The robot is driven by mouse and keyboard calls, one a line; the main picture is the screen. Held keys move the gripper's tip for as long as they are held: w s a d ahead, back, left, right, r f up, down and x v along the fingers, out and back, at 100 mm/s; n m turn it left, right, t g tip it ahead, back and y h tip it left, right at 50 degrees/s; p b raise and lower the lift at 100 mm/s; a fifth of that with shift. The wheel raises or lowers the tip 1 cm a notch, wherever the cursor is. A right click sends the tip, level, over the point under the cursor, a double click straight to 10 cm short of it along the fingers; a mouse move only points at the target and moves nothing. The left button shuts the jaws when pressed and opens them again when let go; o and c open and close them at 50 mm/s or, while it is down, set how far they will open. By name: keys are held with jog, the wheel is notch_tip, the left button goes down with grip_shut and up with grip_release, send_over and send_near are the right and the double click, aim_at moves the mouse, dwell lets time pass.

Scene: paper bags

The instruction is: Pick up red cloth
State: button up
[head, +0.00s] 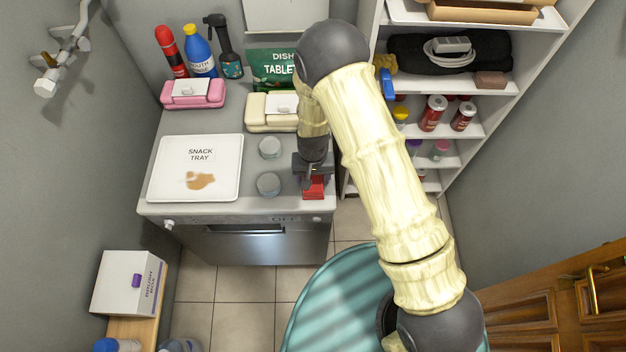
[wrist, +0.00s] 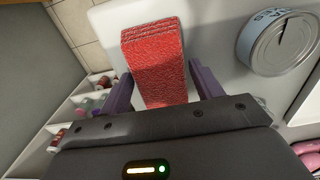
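The red cloth (wrist: 155,55) is a folded, textured block on the light worktop, seen between the two purple fingers of my gripper (wrist: 160,92) in the wrist view. The fingers stand apart, one on each side of the cloth, with a visible gap at least on the right. In the head view the cloth (head: 314,187) lies at the front right corner of the worktop, below my gripper (head: 313,178). My gripper partly hides its back part there.
Two grey cans, one nearer (head: 268,184) and one farther (head: 270,147), stand left of the cloth. A white snack tray (head: 225,150) lies farther left. Pink (head: 193,94) and cream (head: 262,113) containers stand behind. Shelves (head: 460,130) rise to the right. The worktop's front edge is close.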

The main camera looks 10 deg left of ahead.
aim_at(313, 179)
jog(key=c, duration=0.5)
jog(key=shift+c, duration=0.2)
notch_tip(313, 179, up, 10)
jog(key=b, duration=0.2)
jog(key=shift+b, duration=0.3)
